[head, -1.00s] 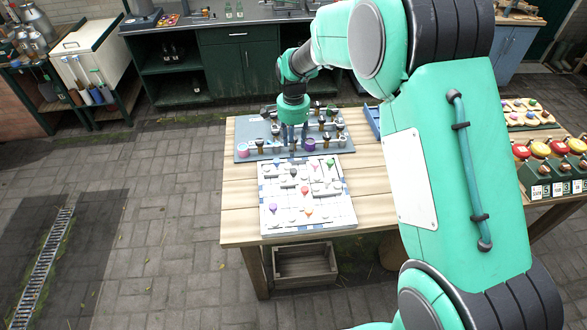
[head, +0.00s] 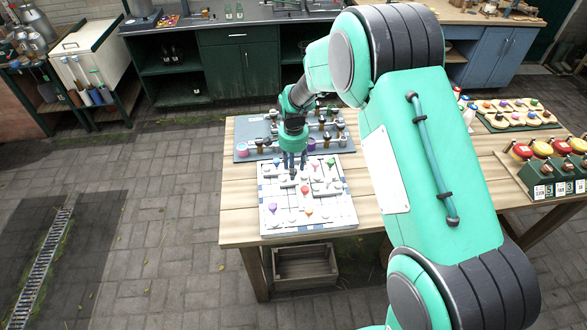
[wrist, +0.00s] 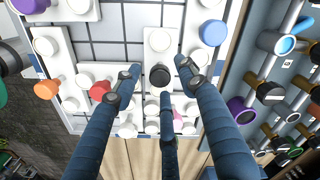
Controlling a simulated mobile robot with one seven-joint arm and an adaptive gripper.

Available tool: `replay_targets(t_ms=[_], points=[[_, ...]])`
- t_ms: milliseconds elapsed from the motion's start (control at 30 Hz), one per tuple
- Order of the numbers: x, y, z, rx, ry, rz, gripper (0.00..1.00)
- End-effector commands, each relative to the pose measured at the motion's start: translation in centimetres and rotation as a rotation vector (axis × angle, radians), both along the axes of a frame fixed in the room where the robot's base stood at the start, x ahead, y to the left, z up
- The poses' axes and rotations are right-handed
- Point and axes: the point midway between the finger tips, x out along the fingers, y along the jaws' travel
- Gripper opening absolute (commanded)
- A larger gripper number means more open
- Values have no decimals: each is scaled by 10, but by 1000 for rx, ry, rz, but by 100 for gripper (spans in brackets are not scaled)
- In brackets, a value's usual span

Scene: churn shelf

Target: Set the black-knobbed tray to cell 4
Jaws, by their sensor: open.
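The black-knobbed tray (wrist: 159,45) is a narrow white piece with a black knob (wrist: 160,76) and a white knob, lying on the gridded white board (wrist: 112,22). In the head view that board (head: 330,221) lies at the table's front left. My gripper (head: 294,170) is over the board's back part. In the wrist view my gripper (wrist: 159,79) has its three fingers spread and empty, with the black knob between the tips. I cannot tell whether the tips are above the knob or around it. I cannot read any cell numbers.
Other white trays on the board carry orange (wrist: 46,89), red (wrist: 100,90), blue (wrist: 213,33) and purple knobs close by. A grey rack of fittings (head: 246,150) stands behind the board. Red and yellow buttons (head: 541,149) are at the table's right.

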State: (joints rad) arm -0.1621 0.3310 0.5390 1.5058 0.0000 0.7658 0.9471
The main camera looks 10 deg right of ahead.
Motion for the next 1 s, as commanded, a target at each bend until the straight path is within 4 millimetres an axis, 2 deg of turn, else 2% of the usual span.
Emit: replay_targets(t_ms=[333, 500, 533, 567, 833, 1000], points=[[0, 0, -2, 0, 0, 0, 42], [0, 0, -2, 0, 0, 0, 8], [0, 0, -2, 0, 0, 0, 2], [0, 0, -2, 0, 0, 0, 0], [0, 6, -2, 0, 0, 1, 0], [0, 30, -1, 0, 0, 3, 0]])
